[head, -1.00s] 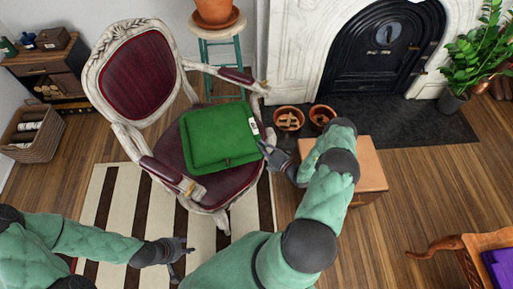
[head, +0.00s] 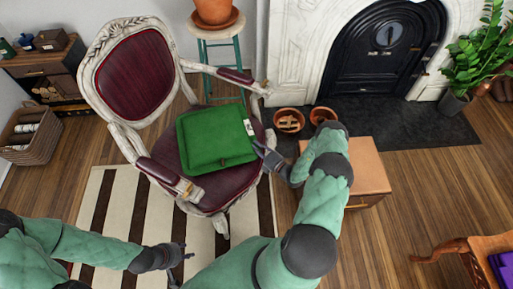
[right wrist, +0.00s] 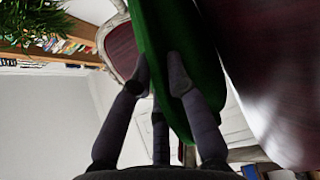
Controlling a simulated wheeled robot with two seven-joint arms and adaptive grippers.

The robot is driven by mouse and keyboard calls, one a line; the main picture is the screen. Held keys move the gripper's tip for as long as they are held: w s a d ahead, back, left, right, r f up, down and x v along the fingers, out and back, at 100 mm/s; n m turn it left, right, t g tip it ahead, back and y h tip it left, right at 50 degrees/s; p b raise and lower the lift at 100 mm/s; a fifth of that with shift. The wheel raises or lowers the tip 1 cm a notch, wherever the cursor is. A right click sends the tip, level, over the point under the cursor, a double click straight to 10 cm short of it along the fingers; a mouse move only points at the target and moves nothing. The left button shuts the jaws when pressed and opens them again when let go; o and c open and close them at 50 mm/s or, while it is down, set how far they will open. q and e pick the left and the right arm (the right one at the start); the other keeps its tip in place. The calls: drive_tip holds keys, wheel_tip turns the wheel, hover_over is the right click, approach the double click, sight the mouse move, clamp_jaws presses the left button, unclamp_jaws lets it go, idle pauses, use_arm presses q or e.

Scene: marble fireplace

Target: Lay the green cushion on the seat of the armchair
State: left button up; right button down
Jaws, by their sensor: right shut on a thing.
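The green cushion (head: 213,137) lies over the dark red seat of the armchair (head: 228,188), with a white tag at its right edge. The armchair has a carved whitish frame and a red back. My right gripper (head: 262,150) is at the cushion's right edge. In the right wrist view its fingers (right wrist: 165,85) are closed on the edge of the green cushion (right wrist: 175,35), beside the dark red seat. Whether the cushion rests fully on the seat is hard to tell. My left gripper (head: 182,258) is empty over the striped rug, its fingers apart.
A small wooden cabinet (head: 368,172) stands right of the armchair, partly behind my right arm. Two terracotta pots (head: 289,120) sit by the fireplace. A stool (head: 222,55) with a plant pot stands behind the chair. The striped rug (head: 95,215) lies in front.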

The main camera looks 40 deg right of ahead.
drive_tip(key=shift+f, duration=0.1)
drive_tip(key=c, duration=1.2)
unclamp_jaws()
